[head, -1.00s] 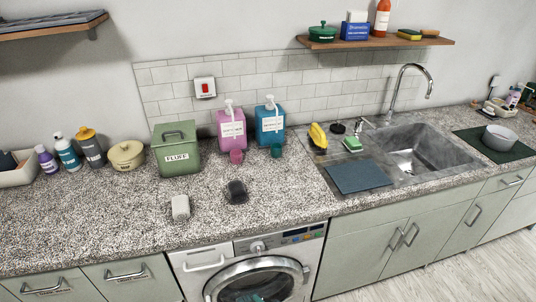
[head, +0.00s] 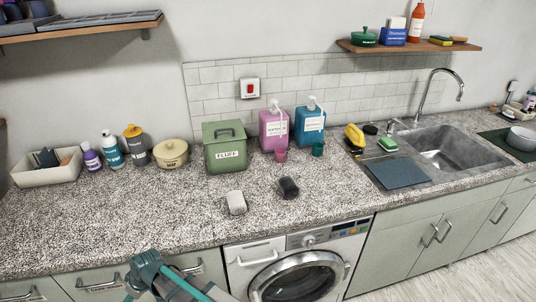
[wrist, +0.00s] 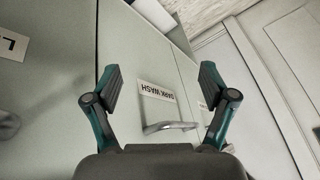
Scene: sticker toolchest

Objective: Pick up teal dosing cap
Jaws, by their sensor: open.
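The teal dosing cap (head: 318,149) is a small cup standing on the speckled counter in front of the blue pump bottle (head: 304,127). A pink cap (head: 281,155) stands to its left, in front of the pink pump bottle (head: 273,130). My gripper (head: 148,268) shows at the bottom of the head view, in front of the counter's front edge and far from the cap. In the wrist view my gripper (wrist: 161,85) is open and empty, with its fingers wide apart. The cap is not in the wrist view.
A white block (head: 236,203) and a dark block (head: 289,188) lie nearer the counter's front. A green FLUFF bin (head: 226,155) stands left of the pumps. The sink (head: 450,150) is to the right.

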